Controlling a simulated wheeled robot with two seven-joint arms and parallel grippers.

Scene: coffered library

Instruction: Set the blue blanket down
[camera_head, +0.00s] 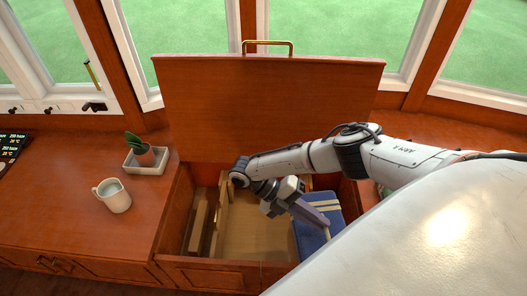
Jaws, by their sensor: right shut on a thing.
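The blue blanket (310,238) is a folded blue bundle with pale stripes near one end. It is at the right side of the open wooden chest (212,272), below the raised lid. My right gripper (322,221) reaches in from the right and is shut on the blanket, with its fingers over the blanket's upper face. The arm covers part of the chest's back. I cannot tell whether the blanket touches the chest floor (252,238). My left gripper is not in view.
The chest's lid (268,105) stands upright at the back, with a brass handle (267,43). The chest's middle floor is bare.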

